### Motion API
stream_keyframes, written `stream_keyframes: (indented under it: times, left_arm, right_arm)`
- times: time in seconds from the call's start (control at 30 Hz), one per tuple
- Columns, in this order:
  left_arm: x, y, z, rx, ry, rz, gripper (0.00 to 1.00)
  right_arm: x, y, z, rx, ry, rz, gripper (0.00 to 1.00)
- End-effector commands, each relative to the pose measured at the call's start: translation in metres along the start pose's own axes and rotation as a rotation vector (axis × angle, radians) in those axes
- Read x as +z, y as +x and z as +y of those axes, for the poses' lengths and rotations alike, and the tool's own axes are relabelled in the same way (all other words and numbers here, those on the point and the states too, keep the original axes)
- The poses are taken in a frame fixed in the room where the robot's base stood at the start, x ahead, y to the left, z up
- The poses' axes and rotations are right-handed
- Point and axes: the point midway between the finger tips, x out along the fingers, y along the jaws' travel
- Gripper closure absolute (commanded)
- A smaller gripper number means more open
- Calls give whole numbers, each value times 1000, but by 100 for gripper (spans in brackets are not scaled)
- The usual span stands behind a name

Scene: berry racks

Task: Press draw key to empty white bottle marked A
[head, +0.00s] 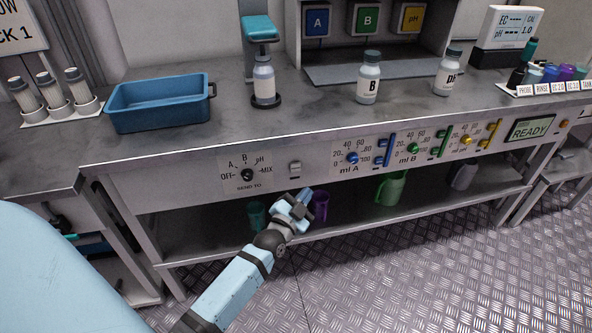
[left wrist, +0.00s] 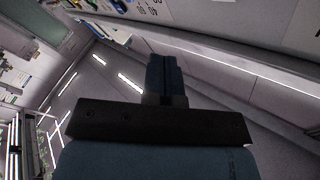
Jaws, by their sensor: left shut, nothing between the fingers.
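A white bottle (head: 264,82) stands upright in a dispenser with a teal head (head: 260,28) above it; I cannot read its label. White bottles marked B (head: 368,80) and pH (head: 446,75) stand to its right. No key labelled draw can be read. A small pale rocker switch (head: 295,168) is on the front panel, right of the SEND TO knob (head: 247,175). My left gripper (head: 303,197) is just below that switch in the picture, in front of the bench. Its fingers are together and empty in the left wrist view (left wrist: 165,75). My right gripper is out of view.
The front panel (head: 200,190) also carries ml A, ml B and pH dials with coloured sliders and a READY display (head: 530,128). A blue tray (head: 160,103) sits on the bench top. Cups, including a green jug (head: 390,188), stand on the lower shelf.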

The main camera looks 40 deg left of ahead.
Motion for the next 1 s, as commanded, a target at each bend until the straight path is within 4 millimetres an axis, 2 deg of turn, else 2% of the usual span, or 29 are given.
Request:
stream_keyframes:
  times: [0.13,0.3,0.4,0.5,1.0]
  left_arm:
    - [15,15,-9,-2,3,2,100]
    - [26,32,-22,-1,2,2,100]
    - [29,40,-29,0,3,1,100]
    - [33,45,-33,0,1,1,100]
    - [37,50,-37,0,0,0,100]
  right_arm:
    - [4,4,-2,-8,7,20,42]
    - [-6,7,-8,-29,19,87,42]
    - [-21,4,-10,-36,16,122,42]
    - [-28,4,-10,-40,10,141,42]
    - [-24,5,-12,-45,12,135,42]
